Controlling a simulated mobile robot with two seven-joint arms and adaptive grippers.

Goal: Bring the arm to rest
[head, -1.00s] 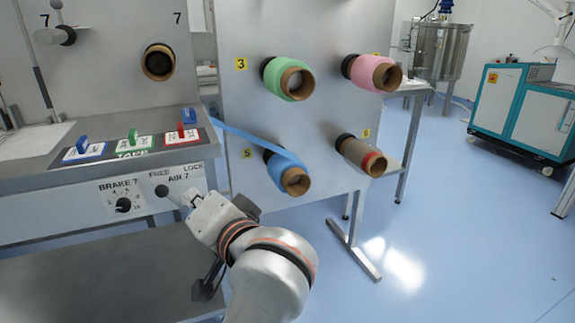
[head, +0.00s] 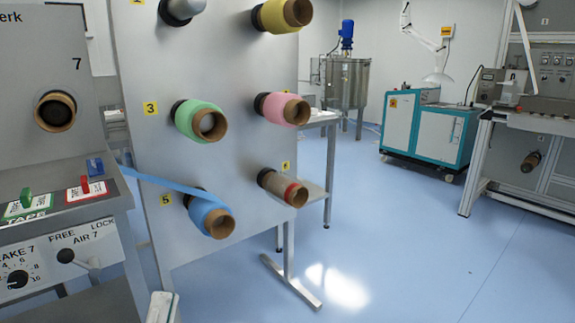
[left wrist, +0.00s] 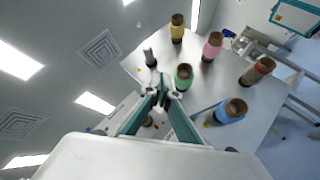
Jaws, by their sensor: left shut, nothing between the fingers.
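My left gripper (left wrist: 161,96) shows in the left wrist view, its fingers together and nothing between them. A steel panel (head: 230,70) carries several rolls: green (head: 193,120), pink (head: 283,107), blue (head: 208,213), brown (head: 280,185) and yellow (head: 280,16). The wrist view shows these rolls beyond the gripper, with the ceiling at left. I see no contact between the fingers and the rolls. My right gripper is not in view.
The machine front (head: 60,250) with its knob and air lever (head: 80,258) stands at left. A blue strip (head: 160,182) runs to the blue roll. The panel's foot (head: 292,282) stands on the floor. A teal cabinet (head: 430,130) and workbench are at right; the floor between is clear.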

